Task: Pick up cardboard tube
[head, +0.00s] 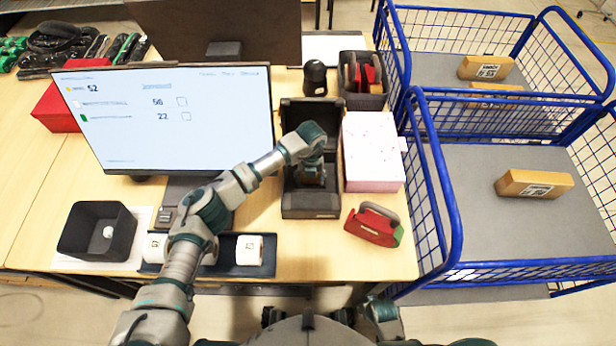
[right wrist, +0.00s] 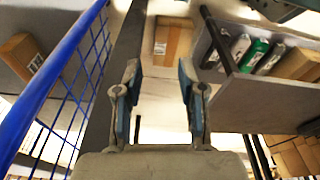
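No cardboard tube can be made out for certain in either view. My left gripper (head: 308,178) points down into a dark open tray (head: 312,212) right of the monitor. The wrist hides most of its fingers and whatever lies beneath, so I cannot tell whether it holds anything. My right gripper (right wrist: 160,105) shows in the right wrist view with its two blue-grey fingers apart and nothing between them. Beyond it, low down, is a brown cardboard box (right wrist: 172,42).
A white-pink box (head: 372,155) and a red tape dispenser (head: 372,226) stand right of the tray. White rolls (head: 249,250) sit in a front holder, left of them a black bin (head: 97,230). The monitor (head: 165,115) stands left; blue wire carts (head: 445,200) stand right.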

